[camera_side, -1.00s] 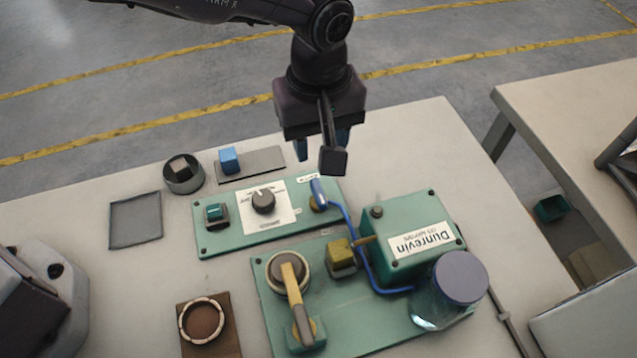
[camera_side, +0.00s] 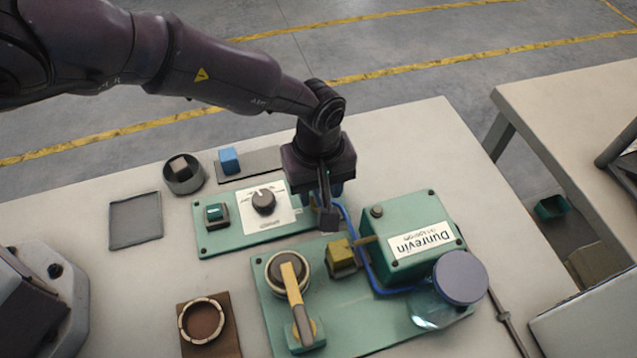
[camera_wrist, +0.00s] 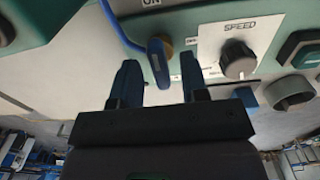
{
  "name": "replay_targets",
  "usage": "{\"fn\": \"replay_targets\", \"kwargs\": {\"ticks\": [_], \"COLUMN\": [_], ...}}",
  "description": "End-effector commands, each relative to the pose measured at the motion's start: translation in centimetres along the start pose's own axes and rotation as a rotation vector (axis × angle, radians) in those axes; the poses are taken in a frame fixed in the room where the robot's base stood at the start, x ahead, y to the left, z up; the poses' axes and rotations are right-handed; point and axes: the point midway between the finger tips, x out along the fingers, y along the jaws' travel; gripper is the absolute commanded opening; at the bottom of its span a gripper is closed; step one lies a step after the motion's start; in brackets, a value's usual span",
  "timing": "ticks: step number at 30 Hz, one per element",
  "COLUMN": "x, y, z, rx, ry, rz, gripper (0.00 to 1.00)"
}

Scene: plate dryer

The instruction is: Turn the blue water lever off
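The blue water lever (camera_wrist: 158,62) shows in the wrist view beside a brass fitting at the edge of the green panel. My gripper (camera_wrist: 159,70) is open, with one dark blue finger on each side of the lever and gaps visible between. I cannot tell how deep the lever sits between the fingers. In the side view, my gripper (camera_side: 320,200) is low over the right end of the green control panel (camera_side: 235,240) and hides the lever. A blue hose (camera_side: 348,217) emerges beside it.
A speed knob (camera_side: 263,202) and green switch (camera_side: 216,214) are on the same panel. The green Dunrevin box (camera_side: 410,205), a yellow block (camera_side: 341,257) and a jar (camera_side: 460,278) stand close by at lower right. A blue block (camera_side: 229,160) lies behind the panel.

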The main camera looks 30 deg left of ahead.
Motion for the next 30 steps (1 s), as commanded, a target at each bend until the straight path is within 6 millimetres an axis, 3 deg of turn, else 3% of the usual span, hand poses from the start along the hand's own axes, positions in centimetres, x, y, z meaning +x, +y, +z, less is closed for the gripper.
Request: {"fn": "replay_targets", "kwargs": {"ticks": [1,5,17,30], "x": [-0.01,-0.02,-0.05,-0.07], "y": [0.0,0.0,-0.01,0.0], "z": [0.0,0.01,0.0,0.02], "rx": [0.0,0.0,0.047,0.374], "ry": [0.0,0.0,0.0,-0.001], "rz": [0.0,0.0,-0.001,0.0], "gripper": [0.3,0.0,0.0,0.0]}}
